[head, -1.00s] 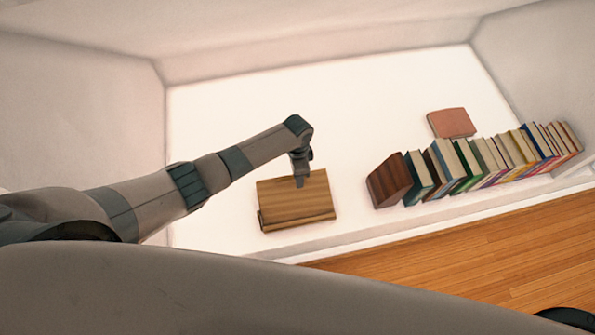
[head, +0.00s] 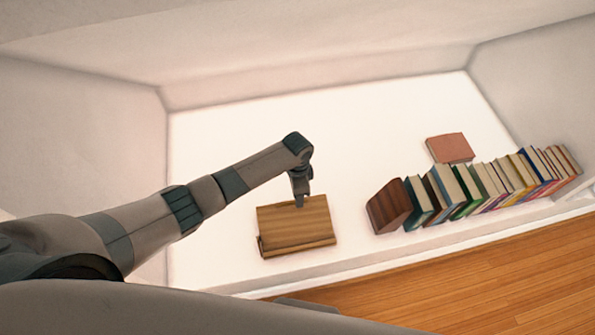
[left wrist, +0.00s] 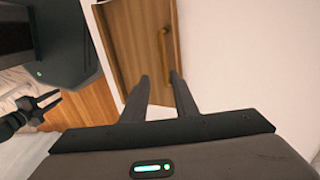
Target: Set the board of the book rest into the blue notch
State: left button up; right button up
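The book rest (head: 295,232) is brown wood and stands near the shelf's front edge in the head view. Its board (head: 312,216) leans on it, with a low ledge in front. My left gripper (head: 301,203) is at the board's upper edge, pointing down; contact is unclear. In the left wrist view its fingers (left wrist: 160,78) are apart, with nothing visible between them. A brown wooden panel with a yellowish strip, perhaps the board (left wrist: 128,45), shows beyond the fingertips. My right gripper (left wrist: 52,99) shows at the left wrist view's left edge, prongs apart and empty. I see no blue notch.
A row of several books (head: 480,185) leans to the right of the book rest, with a dark brown block (head: 388,207) at its near end. A reddish book (head: 449,148) lies behind them. The white shelf (head: 215,190) is clear left and behind. A sloped ceiling hangs over it.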

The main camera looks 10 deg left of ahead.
pick_arm(q)
notch_tip(320, 180, up, 14)
jog(key=b, duration=0.1)
jog(key=shift+w+a+r, duration=0.2)
jog(key=shift+w, duration=0.2)
dwell(0.5)
